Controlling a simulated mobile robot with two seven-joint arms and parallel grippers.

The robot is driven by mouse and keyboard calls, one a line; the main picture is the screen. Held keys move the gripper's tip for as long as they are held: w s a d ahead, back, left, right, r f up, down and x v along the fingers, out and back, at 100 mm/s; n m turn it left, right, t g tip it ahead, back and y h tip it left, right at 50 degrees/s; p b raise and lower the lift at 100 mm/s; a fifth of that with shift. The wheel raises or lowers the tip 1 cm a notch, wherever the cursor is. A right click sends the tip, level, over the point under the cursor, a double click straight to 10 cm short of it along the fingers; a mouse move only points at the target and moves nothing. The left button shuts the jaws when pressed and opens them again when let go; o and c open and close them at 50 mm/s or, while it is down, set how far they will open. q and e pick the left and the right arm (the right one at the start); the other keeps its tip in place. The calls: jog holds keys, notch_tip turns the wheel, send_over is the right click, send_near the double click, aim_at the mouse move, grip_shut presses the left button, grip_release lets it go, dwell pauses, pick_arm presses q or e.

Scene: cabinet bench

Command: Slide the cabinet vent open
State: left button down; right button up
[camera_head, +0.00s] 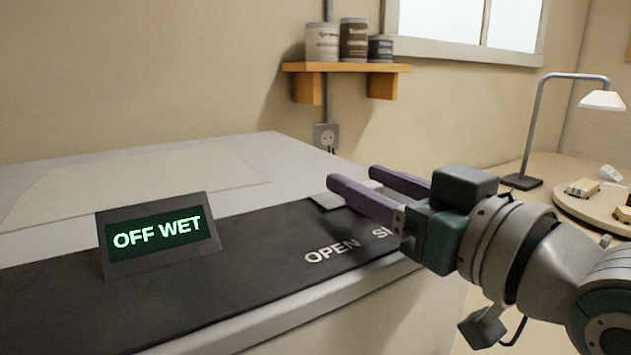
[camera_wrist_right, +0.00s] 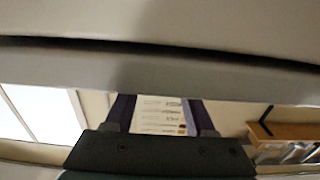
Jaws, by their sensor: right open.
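The light grey cabinet (camera_head: 275,155) has a dark strip (camera_head: 262,240) along its front edge, marked OPEN and a second word partly hidden by my gripper. A small grey tab (camera_head: 328,201) shows on the strip, just below my fingertips; it may be the vent's slider. A tilted display (camera_head: 158,235) on the strip reads OFF WET. My right gripper (camera_head: 352,178) is open and empty, its purple fingers pointing left above the strip's right end. In the right wrist view the fingers (camera_wrist_right: 163,112) stand apart, with a pale surface close across the top. My left gripper is out of view.
A wooden shelf (camera_head: 345,68) with several cans hangs on the wall above an outlet (camera_head: 326,136). A desk lamp (camera_head: 535,130) and a round tray (camera_head: 570,207) with small items stand at the right. The cabinet's back top holds only a flat pale sheet (camera_head: 140,185).

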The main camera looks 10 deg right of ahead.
grip_shut()
dwell(0.4)
dwell(1.0)
